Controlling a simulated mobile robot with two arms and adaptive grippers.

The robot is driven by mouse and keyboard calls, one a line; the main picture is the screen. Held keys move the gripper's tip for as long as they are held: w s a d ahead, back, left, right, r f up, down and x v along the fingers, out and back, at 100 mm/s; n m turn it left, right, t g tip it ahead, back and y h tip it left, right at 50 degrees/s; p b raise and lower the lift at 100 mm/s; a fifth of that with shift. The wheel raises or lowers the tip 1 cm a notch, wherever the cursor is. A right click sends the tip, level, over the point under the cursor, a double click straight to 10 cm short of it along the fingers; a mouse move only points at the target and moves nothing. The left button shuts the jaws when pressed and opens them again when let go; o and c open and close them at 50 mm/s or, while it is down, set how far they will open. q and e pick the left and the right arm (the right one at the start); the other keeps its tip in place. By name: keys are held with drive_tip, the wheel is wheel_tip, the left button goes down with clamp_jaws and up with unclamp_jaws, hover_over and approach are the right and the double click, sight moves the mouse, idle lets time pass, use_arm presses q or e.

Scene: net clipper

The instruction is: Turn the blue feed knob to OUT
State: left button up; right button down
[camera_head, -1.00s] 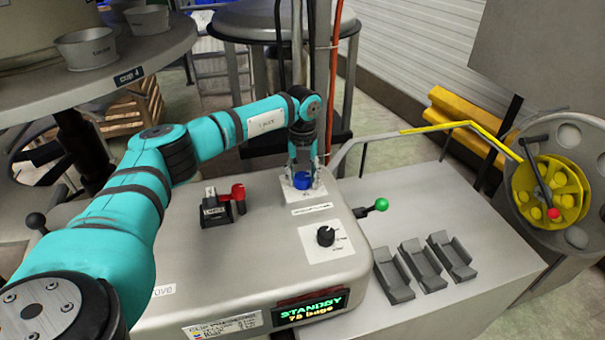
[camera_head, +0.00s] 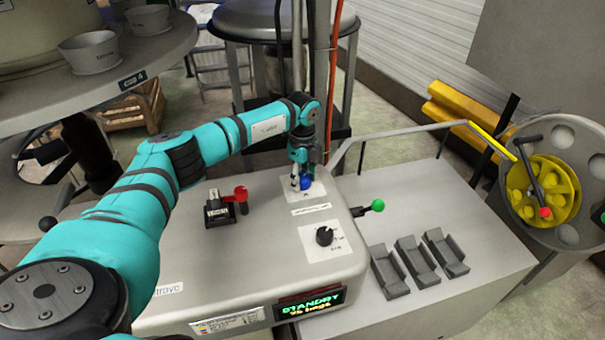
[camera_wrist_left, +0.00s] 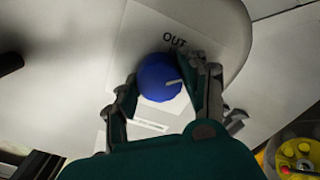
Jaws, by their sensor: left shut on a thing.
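The blue feed knob (camera_head: 306,180) is on a white label plate on top of the grey machine. My left gripper (camera_head: 301,183) points down over it and is shut on it. In the left wrist view the round blue knob (camera_wrist_left: 157,79) sits between the two fingers of the left gripper (camera_wrist_left: 168,90). A pale pointer mark on the knob points to the right in that view. The word OUT (camera_wrist_left: 174,41) is printed above the knob there. Other plate markings are hidden or too small to read. My right gripper is not in view.
On the machine top (camera_head: 260,275) are a red-handled switch (camera_head: 226,207) and a black knob (camera_head: 324,236). A green-tipped lever (camera_head: 370,208) sticks out at its right side. The display (camera_head: 310,303) reads STANDBY. Grey trays (camera_head: 418,263) and a yellow reel (camera_head: 541,190) are further right.

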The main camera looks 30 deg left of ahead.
use_arm(q)
drive_tip(key=n+p, duration=0.1)
drive_tip(key=n, duration=0.1)
drive_tip(key=n+p, duration=0.2)
drive_tip(key=n, duration=0.1)
drive_tip(key=shift+w+a+r+n, duration=0.1)
drive_tip(key=shift+w+r+n, duration=0.05)
drive_tip(key=shift+r+n, duration=0.15)
drive_tip(key=n+p, duration=0.1)
drive_tip(key=n, duration=0.1)
drive_tip(key=shift+n+p, duration=0.4)
drive_tip(key=shift+f+n+p, duration=0.15)
drive_tip(key=shift+n+p, duration=0.2)
drive_tip(key=shift+n, duration=0.35)
drive_tip(key=o, duration=1.2)
drive_tip(key=shift+f, duration=0.1)
